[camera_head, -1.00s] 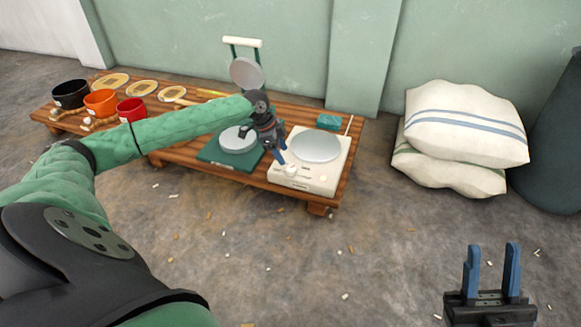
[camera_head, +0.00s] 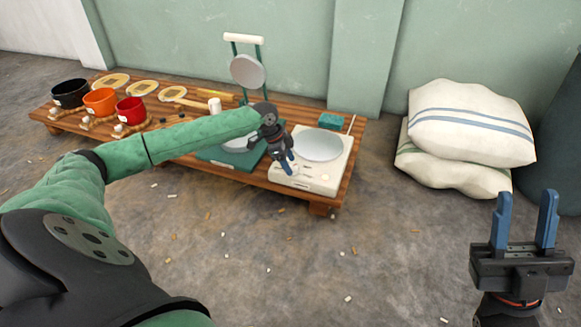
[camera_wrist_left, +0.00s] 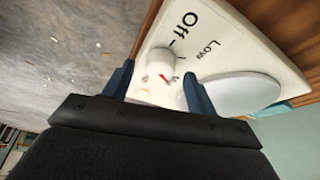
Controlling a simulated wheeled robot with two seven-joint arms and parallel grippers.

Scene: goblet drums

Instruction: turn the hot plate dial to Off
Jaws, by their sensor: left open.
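The white hot plate (camera_head: 320,146) with a round grey plate sits at the right end of the low wooden table. In the left wrist view, its white dial (camera_wrist_left: 160,62) shows with a red mark beside the printed "Off" and another label. My left gripper (camera_wrist_left: 159,72) is open, with one blue finger on each side of the dial. I cannot tell whether the fingers touch it. In the head view the left gripper (camera_head: 287,163) is over the front left of the hot plate and mostly hides the dial. My right gripper (camera_head: 526,205) is open and empty at the lower right.
The wooden table (camera_head: 165,158) also holds a green press (camera_head: 247,72) with its lid raised, pots including a red one (camera_head: 131,110), and a teal sponge (camera_head: 331,120). White sacks (camera_head: 470,125) lie to the right. The floor in front is clear except for small scraps.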

